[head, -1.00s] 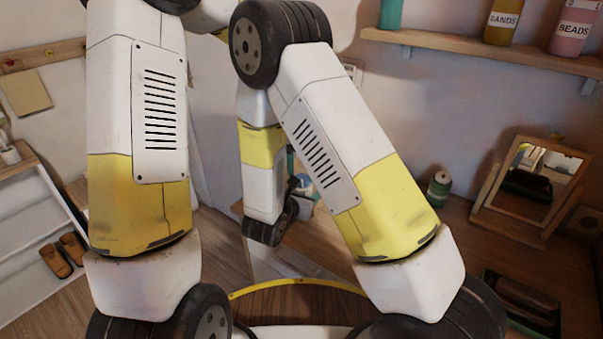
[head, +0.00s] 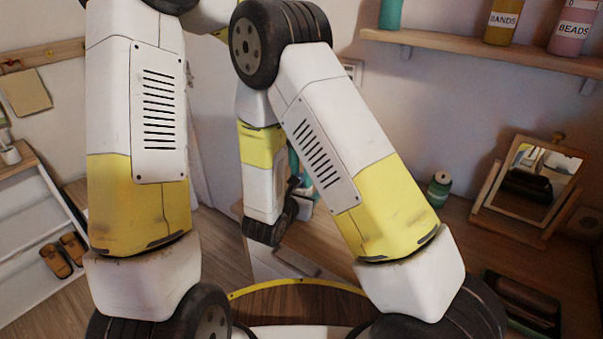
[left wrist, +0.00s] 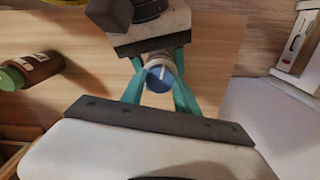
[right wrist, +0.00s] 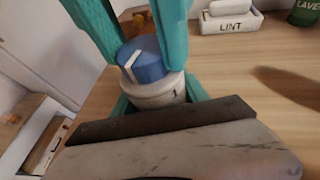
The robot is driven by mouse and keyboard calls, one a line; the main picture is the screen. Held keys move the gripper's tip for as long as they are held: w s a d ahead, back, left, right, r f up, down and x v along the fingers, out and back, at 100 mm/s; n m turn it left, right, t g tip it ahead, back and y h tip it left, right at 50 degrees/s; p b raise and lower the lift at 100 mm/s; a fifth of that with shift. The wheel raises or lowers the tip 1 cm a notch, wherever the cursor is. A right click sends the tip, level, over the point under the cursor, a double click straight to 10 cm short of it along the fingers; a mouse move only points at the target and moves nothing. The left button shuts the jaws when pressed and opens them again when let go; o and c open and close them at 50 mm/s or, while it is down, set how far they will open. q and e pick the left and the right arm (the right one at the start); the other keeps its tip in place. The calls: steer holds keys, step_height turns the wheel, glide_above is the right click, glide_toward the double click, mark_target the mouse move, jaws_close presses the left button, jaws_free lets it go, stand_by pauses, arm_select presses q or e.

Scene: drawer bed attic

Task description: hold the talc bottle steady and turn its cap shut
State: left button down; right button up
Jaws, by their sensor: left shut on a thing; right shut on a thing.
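The talc bottle is a pale, short bottle (right wrist: 158,92) with a round blue cap (right wrist: 141,60) that has a white stripe. The cap also shows from above in the left wrist view (left wrist: 160,79). My right gripper (right wrist: 160,100) is shut around the bottle's body, below the cap. My left gripper (left wrist: 159,75) has its teal fingers shut on the cap from the opposite side. In the head view, a teal finger of my left gripper (head: 297,168) shows behind my arm; most of the bottle is hidden there. I cannot tell whether the cap is fully seated.
A brown bottle with a green cap (left wrist: 32,72) is on the wooden table (left wrist: 215,42). A white LINT container (right wrist: 228,18) and a green labelled container (right wrist: 305,12) stand farther back. A framed mirror (head: 530,188) and small green bottle (head: 438,188) stand at the right.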

mark_target(302, 177)
arm_select(q)
steer(key=m, duration=0.5)
steer(key=shift+m, duration=0.3)
stand_by(0.4)
steer(key=c, duration=0.9)
jaws_free()
step_height(302, 177, up, 12)
